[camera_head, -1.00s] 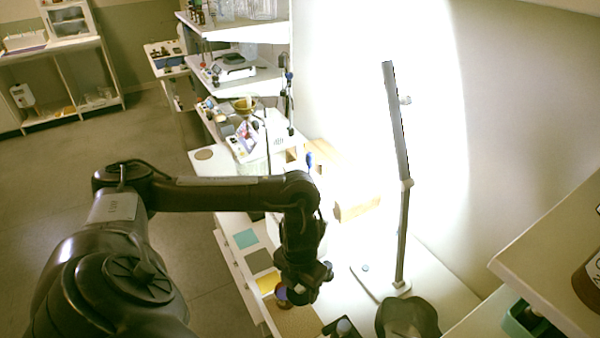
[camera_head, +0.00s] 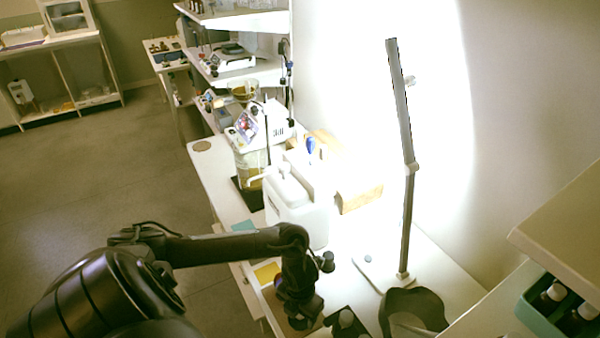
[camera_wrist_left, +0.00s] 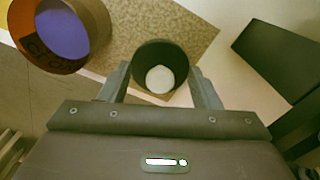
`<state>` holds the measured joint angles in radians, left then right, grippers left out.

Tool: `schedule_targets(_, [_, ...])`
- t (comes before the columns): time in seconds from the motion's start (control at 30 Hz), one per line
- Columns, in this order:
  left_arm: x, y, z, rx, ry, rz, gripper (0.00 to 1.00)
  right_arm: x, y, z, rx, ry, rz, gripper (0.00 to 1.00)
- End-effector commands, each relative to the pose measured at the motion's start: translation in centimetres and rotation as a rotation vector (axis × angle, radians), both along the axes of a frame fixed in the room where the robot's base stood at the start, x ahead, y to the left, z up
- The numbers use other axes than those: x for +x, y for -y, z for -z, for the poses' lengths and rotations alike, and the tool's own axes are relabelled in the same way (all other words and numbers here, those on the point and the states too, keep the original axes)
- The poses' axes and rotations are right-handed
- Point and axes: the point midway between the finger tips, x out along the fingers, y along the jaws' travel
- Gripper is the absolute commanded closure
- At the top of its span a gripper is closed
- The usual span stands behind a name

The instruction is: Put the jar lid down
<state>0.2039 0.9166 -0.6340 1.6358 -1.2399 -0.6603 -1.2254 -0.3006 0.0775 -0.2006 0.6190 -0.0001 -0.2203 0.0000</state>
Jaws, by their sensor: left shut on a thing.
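In the left wrist view, my left gripper (camera_wrist_left: 160,74) is shut on the jar lid (camera_wrist_left: 160,54), a dark round piece with a pale disc showing in its middle. The lid is above or at the edge of a tan speckled mat (camera_wrist_left: 188,30); I cannot tell whether it touches. An open amber jar (camera_wrist_left: 68,62) with a violet-blue inside stands left of the lid, apart from it. In the head view, my left gripper (camera_head: 302,318) points down at the front of the bench, and the lid is hidden there. My right gripper is out of view.
A dark holder (camera_wrist_left: 275,55) lies right of the lid. On the bench are a yellow square (camera_head: 267,272), a white jug (camera_head: 297,207), a lamp (camera_head: 405,200) and a dark bowl-shaped thing (camera_head: 412,312). A green rack with bottles (camera_head: 545,312) is at right.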

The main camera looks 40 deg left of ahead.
Motion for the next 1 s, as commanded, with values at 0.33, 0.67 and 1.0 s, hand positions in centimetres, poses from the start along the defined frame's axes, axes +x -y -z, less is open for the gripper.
schedule_targets(0.33, [0.02, 0.00, 1.34, 0.000, 0.001, 0.001, 0.65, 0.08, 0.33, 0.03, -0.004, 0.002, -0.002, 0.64])
schedule_targets(0.67, [0.02, -0.01, 1.54, 0.001, 0.001, 0.001, 0.21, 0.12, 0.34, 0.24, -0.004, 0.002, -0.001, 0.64])
schedule_targets(1.0, [0.02, 0.00, 1.05, 0.000, 0.001, 0.000, 0.21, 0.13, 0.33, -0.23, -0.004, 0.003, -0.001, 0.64])
